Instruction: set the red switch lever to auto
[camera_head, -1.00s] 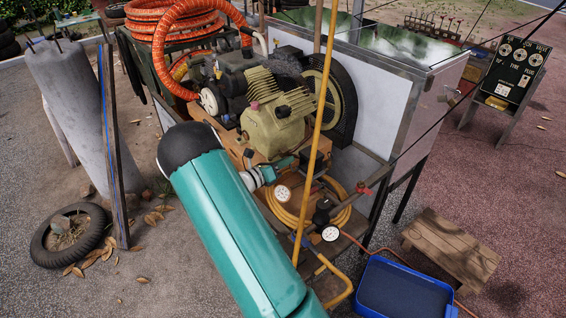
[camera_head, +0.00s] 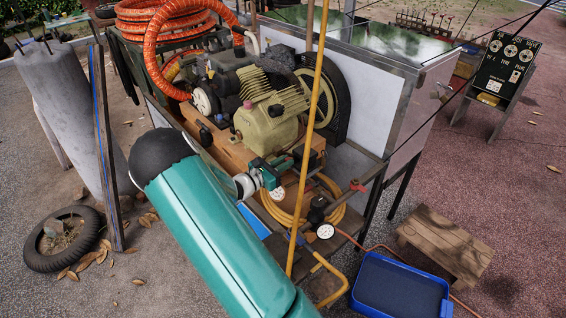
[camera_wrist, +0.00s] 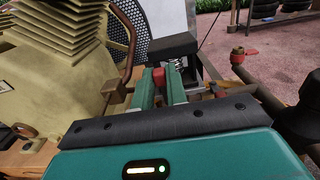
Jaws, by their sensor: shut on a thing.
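The red switch lever (camera_wrist: 158,77) shows in the wrist view as a small red piece between my two teal fingers. My gripper (camera_wrist: 160,88) is shut on it, just in front of a black switch box (camera_wrist: 173,46). In the head view my gripper (camera_head: 272,172) reaches in beside the front of the beige compressor (camera_head: 270,120). The lever cannot be made out there, and the box is partly hidden behind the yellow pole. No auto marking is readable, so the lever's setting cannot be told.
A yellow pole (camera_head: 309,140) stands in front of the cart. A coiled yellow hose (camera_head: 290,208), a gauge (camera_head: 325,231) and a red-handled valve (camera_head: 357,186) lie to the right and below. A blue tray (camera_head: 400,288) and wooden step (camera_head: 445,245) stand on the ground.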

